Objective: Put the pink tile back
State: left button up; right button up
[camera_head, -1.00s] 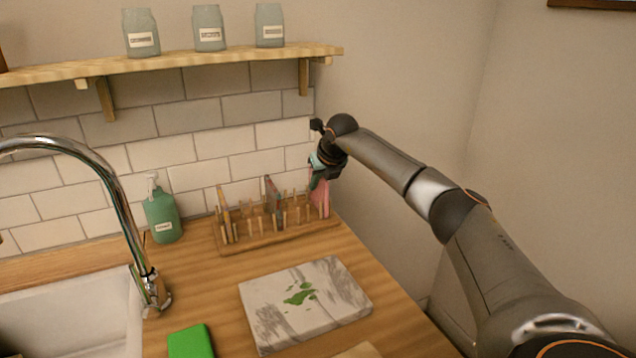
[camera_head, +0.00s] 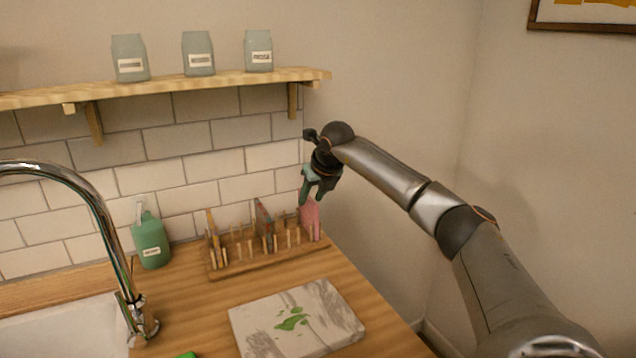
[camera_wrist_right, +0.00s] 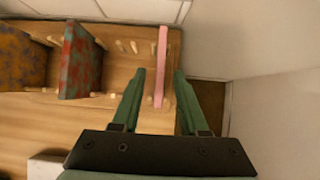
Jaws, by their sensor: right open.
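The pink tile (camera_head: 311,219) stands upright at the right end of the wooden peg rack (camera_head: 228,269), between pegs. It also shows edge-on as a thin pink strip in the right wrist view (camera_wrist_right: 160,65). My right gripper (camera_head: 315,198) is open just above the tile. In the right wrist view its two green fingers (camera_wrist_right: 159,75) are spread on either side of the tile's line, with a gap to each side, and nothing is held. My left gripper is not in view.
Other tiles stand in the rack, a red-and-grey one (camera_wrist_right: 80,60) and an orange-brown one (camera_wrist_right: 20,60). A marble slab (camera_head: 298,318) with green smears lies in front. A green soap bottle (camera_head: 151,241) and a tap (camera_head: 95,215) are left. The wall is close on the right.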

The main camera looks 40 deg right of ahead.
jog(key=v, duration=0.7)
jog(key=shift+s+r, duration=0.15)
jog(key=shift+r, duration=0.2)
